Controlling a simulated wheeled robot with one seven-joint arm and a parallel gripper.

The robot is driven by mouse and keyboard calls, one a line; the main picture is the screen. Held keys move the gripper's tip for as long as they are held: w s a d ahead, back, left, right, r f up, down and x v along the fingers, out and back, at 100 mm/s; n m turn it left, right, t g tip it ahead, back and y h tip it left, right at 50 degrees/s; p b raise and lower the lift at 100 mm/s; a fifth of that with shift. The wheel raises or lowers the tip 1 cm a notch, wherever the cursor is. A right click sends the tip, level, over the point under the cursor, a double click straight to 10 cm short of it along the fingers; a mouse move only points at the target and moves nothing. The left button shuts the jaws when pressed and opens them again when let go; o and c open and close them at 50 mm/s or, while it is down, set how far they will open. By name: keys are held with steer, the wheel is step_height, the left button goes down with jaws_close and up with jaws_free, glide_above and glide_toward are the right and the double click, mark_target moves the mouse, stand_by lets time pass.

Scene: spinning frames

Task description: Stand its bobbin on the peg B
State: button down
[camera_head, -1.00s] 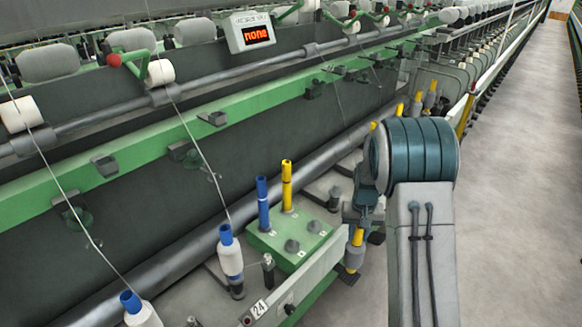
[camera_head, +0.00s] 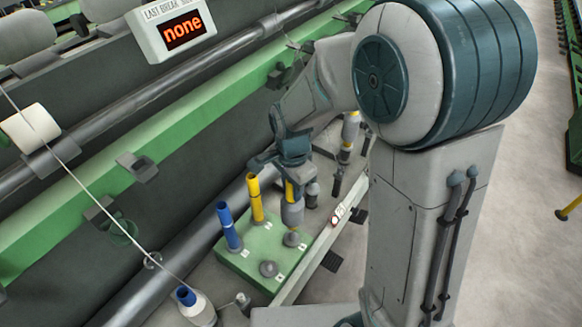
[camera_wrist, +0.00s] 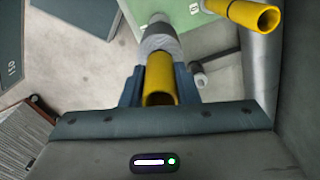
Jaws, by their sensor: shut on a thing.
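My gripper (camera_head: 290,172) is shut on the yellow top of a bobbin (camera_head: 292,212) with a grey wound body. The bobbin hangs upright over the right part of the green block (camera_head: 243,262), just above a dark peg (camera_head: 291,240); I cannot tell whether they touch. The wrist view shows the bobbin's yellow tube (camera_wrist: 160,78) between the fingers, its grey body pointing away. A blue tube (camera_head: 229,228) and a yellow tube (camera_head: 255,198) stand on the block. Another dark peg (camera_head: 268,269) is bare. The white letter labels are too small to read.
A grey-and-yellow bobbin (camera_head: 349,130) stands behind my gripper, along the machine. A white bobbin with blue top (camera_head: 195,305) stands in front of the block. The display (camera_head: 184,30) reads "none". A rail with a red-marked plate (camera_head: 338,214) runs right of the block.

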mark_target(291, 205)
steer(key=shift+s+f+b, duration=0.15)
steer(key=shift+f+b, duration=0.15)
steer(key=shift+f, duration=0.05)
steer(key=shift+f+b, duration=2.4)
steer(key=shift+f, duration=0.7)
steer(key=shift+a+f, duration=0.1)
steer(key=shift+f, duration=0.2)
steer(key=c, duration=1)
jaws_free()
steer(key=shift+c, duration=0.2)
steer(key=shift+r, duration=0.15)
step_height(291, 205, up, 14)
steer(key=shift+f, duration=0.2)
